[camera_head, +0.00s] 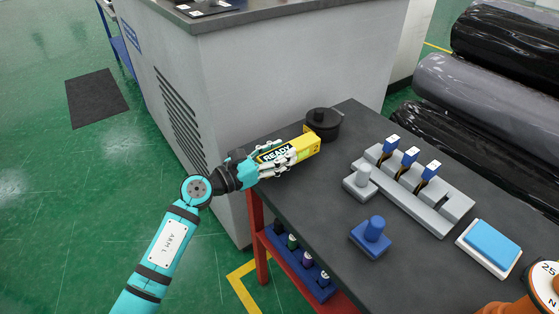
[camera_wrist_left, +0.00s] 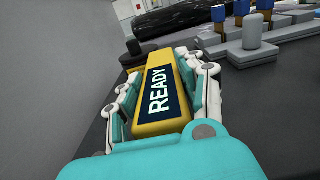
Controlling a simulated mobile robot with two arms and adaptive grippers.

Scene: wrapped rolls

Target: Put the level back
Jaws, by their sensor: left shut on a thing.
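The level appears to be the yellow bar (camera_head: 304,147) with a dark READY label. My left gripper (camera_head: 275,158) is shut around it near the table's back left edge. In the left wrist view the yellow bar (camera_wrist_left: 158,95) lies lengthwise between the white and teal fingers, its far end sticking out past them. In the head view the bar's near end is hidden by the fingers. I cannot tell whether its underside touches the tabletop. My right gripper is not in view.
The dark table (camera_head: 300,215) holds a black round pot (camera_head: 323,122) just beyond the bar, a grey rack (camera_head: 410,192) with several blue-topped items, a blue knobbed block (camera_head: 371,238), a blue pad (camera_head: 491,243) and an orange object (camera_head: 543,290). A grey cabinet (camera_head: 255,75) stands behind.

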